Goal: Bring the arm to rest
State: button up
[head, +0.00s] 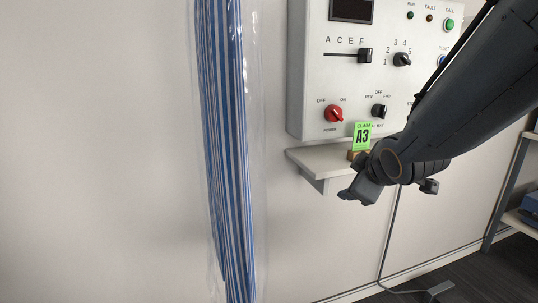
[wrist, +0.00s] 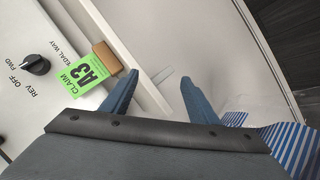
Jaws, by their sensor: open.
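My gripper shows at the end of my arm at the right of the head view, in front of the small shelf below the control panel. In the wrist view my gripper (wrist: 158,95) has its two blue-grey fingers spread apart, with nothing between them.
A white control panel (head: 342,85) with knobs is on the wall above the shelf. A blue-striped garment in clear plastic (head: 228,150) hangs left of it. A shelf rack (head: 513,180) stands at the far right. A foot pedal (head: 440,287) lies on the dark floor.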

jog(key=s+a+f+m+g, duration=0.3)
jog(key=s, duration=0.5)
jog(key=s+a+f+m+g, duration=0.3)
jog(key=s+g, duration=0.1)
jog(key=s, duration=0.3)
jog(key=s+a+f+m+g, duration=0.2)
jog(key=s+a+f+g, duration=0.15)
jog(key=s, duration=0.45)
jog(key=s+d+r+m+p, duration=0.1)
jog(key=d+r+m+p, duration=0.2)
jog(key=d+r+p, duration=0.4)
jog(key=shift+d+p, duration=0.45)
jog(key=shift+p, duration=3.15)
jog(key=shift+s+r+g, duration=0.1)
jog(key=shift+g, duration=0.15)
